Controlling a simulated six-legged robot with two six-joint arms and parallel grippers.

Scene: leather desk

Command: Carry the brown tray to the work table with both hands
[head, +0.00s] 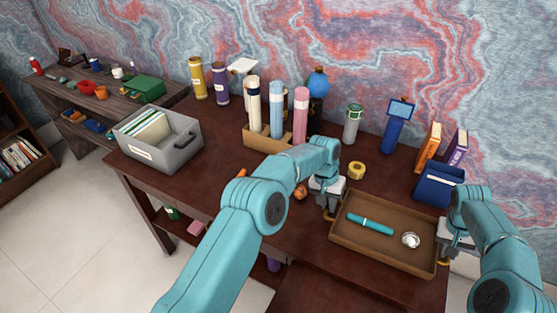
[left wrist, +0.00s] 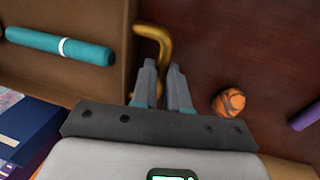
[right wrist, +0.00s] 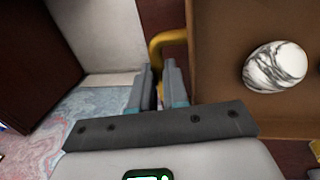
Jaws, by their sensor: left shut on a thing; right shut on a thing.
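The brown tray (head: 385,243) is at the right end of a dark wooden desk (head: 225,183). Whether it rests on the top or hangs just above is unclear. A teal cylinder with a pale band (head: 370,223) and a white marbled egg-like stone (head: 410,240) lie in it. My left gripper (head: 330,212) is shut on the brass handle (left wrist: 158,40) at the tray's left end. My right gripper (head: 443,255) is shut on the handle (right wrist: 160,42) at the right end. The fingers partly hide both handles. Which table is the work table is not clear.
A wooden crate (head: 262,137) with tall tubes, a yellow tape roll (head: 356,170) and a blue box (head: 437,187) stand behind the tray. An orange-brown lump (left wrist: 229,102) lies close to my left gripper. A grey file box (head: 178,155) and another cluttered table (head: 62,85) are left.

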